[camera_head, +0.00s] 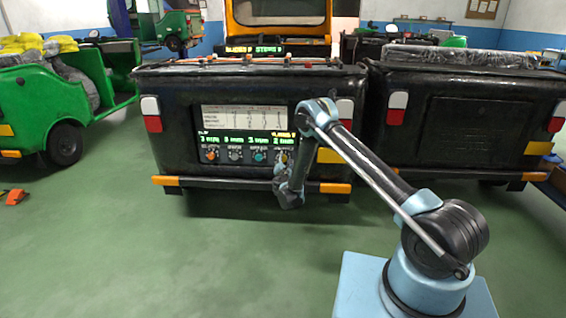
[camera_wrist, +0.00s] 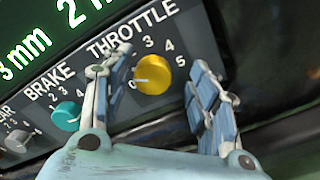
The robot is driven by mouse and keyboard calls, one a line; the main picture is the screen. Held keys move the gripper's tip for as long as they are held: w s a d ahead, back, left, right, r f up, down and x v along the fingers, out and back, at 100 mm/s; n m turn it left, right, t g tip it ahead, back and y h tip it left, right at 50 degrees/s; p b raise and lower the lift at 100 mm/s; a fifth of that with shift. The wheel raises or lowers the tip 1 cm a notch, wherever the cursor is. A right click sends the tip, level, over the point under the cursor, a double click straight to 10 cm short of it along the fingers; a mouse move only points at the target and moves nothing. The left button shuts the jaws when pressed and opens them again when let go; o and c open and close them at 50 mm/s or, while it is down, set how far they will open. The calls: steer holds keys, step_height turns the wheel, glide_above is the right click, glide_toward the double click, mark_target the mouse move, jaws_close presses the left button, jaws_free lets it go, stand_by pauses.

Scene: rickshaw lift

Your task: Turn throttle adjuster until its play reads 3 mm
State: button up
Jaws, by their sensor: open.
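The throttle adjuster is a round yellow knob (camera_wrist: 153,75) under the label THROTTLE, with a scale around it. Its pale mark faces left; part of the scale is hidden by a finger. The green readout (camera_wrist: 82,10) above begins with 2 and is cut off in the wrist view; in the head view the rightmost readout (camera_head: 287,154) looks like 2 mm. My gripper (camera_wrist: 157,62) is open, with one finger on each side of the knob. Gaps show between the fingers and the knob. In the head view my arm partly covers the knob.
A teal brake knob (camera_wrist: 66,116) sits close left of my left finger, with a grey knob (camera_wrist: 18,141) beyond it. An orange knob (camera_head: 211,155) is at the panel's left end. A bumper (camera_head: 230,184) runs below the panel. Green floor (camera_head: 220,260) is clear in front.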

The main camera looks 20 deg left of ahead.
steer(key=shift+w+a, duration=0.1)
steer(key=shift+w, duration=0.2)
steer(key=shift+a, duration=0.1)
steer(key=shift+s, duration=0.1)
